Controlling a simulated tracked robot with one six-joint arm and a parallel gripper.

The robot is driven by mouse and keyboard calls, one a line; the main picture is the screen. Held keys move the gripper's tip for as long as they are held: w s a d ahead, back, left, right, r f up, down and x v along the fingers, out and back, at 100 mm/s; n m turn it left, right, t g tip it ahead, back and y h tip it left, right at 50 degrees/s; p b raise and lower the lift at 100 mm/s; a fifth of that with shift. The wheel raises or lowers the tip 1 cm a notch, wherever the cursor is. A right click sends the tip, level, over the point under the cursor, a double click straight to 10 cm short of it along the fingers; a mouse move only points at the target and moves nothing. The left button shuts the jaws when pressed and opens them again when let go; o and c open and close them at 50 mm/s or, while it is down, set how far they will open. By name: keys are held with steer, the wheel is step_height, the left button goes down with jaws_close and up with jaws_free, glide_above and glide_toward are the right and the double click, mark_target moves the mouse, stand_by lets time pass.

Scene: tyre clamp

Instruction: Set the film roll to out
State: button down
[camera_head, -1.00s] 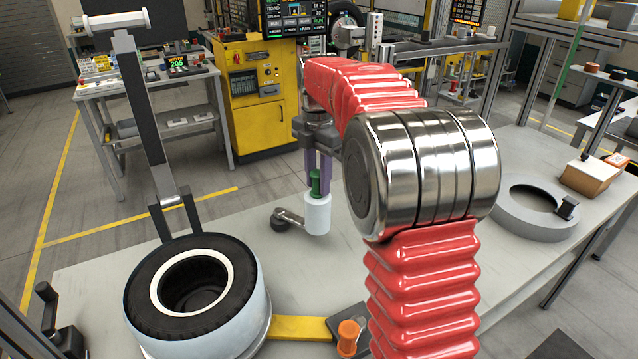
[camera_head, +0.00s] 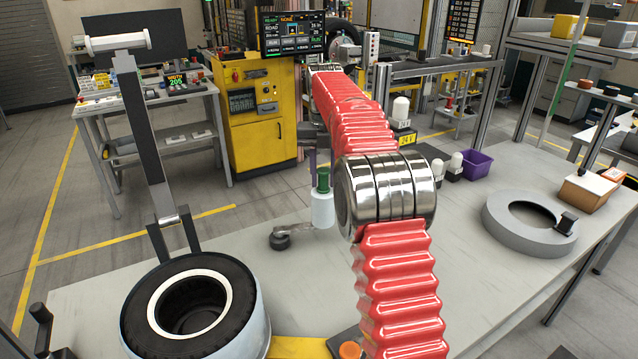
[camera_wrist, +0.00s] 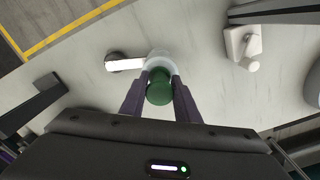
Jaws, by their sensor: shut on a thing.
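The film roll (camera_head: 323,208) is a white upright cylinder with a green knob (camera_head: 323,179) on top. It stands at the end of a short grey swing arm (camera_head: 291,233) near the bench's far edge. In the wrist view the white roll (camera_wrist: 163,62) shows behind the green knob (camera_wrist: 159,88), with the swing arm (camera_wrist: 125,63) reaching to the left. My gripper (camera_head: 322,168) comes from above with its purple fingers shut on the green knob. The fingers (camera_wrist: 159,92) sit on both sides of the knob. The red arm partly hides the gripper in the head view.
A tyre (camera_head: 150,318) lies front left, beneath an upright dark clamp arm (camera_head: 150,145). A grey open ring (camera_head: 505,232) lies on the bench at the right, near an orange-brown box (camera_head: 588,192). The bench between the roll and the ring is mostly clear.

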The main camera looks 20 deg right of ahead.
steer(key=shift+w+f+n, duration=0.1)
steer(key=shift+w+n, duration=0.2)
steer(key=shift+w, duration=0.2)
steer(key=shift+a, duration=0.2)
steer(key=c, duration=1.5)
jaws_free()
steer(key=shift+c, duration=0.2)
steer(key=shift+d, duration=0.1)
steer(key=shift+w+r, duration=0.15)
steer(key=shift+r, duration=3.6)
steer(key=shift+c, duration=0.5)
